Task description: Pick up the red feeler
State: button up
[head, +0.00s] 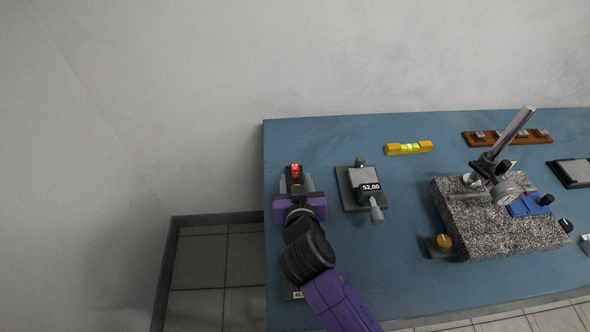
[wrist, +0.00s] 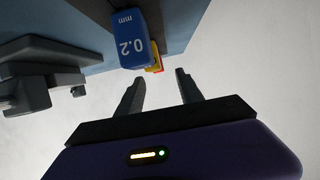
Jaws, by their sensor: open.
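In the head view the red feeler (head: 295,170) shows as a small red piece near the table's left edge, just beyond my gripper (head: 296,186). In the wrist view only a thin red edge (wrist: 160,70) shows, beside a yellow piece (wrist: 155,54), both mostly hidden behind a blue block marked "0.2 mm" (wrist: 131,40). My gripper (wrist: 158,84) is open, with nothing between its fingers. The blue block lies ahead of the fingertips, apart from them in the picture.
A speckled block (head: 500,232) with a post and dial stands farther right. A yellow level (head: 409,147) and a brown rack (head: 506,138) lie at the back. The blue table (head: 350,132) is bare behind the device.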

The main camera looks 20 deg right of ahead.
aim_at(295, 170)
jog(key=p+x, duration=0.1)
jog(key=x, duration=0.5)
jog(key=shift+w+d+f, duration=0.15)
jog(key=shift+w+d, duration=0.1)
grip_shut()
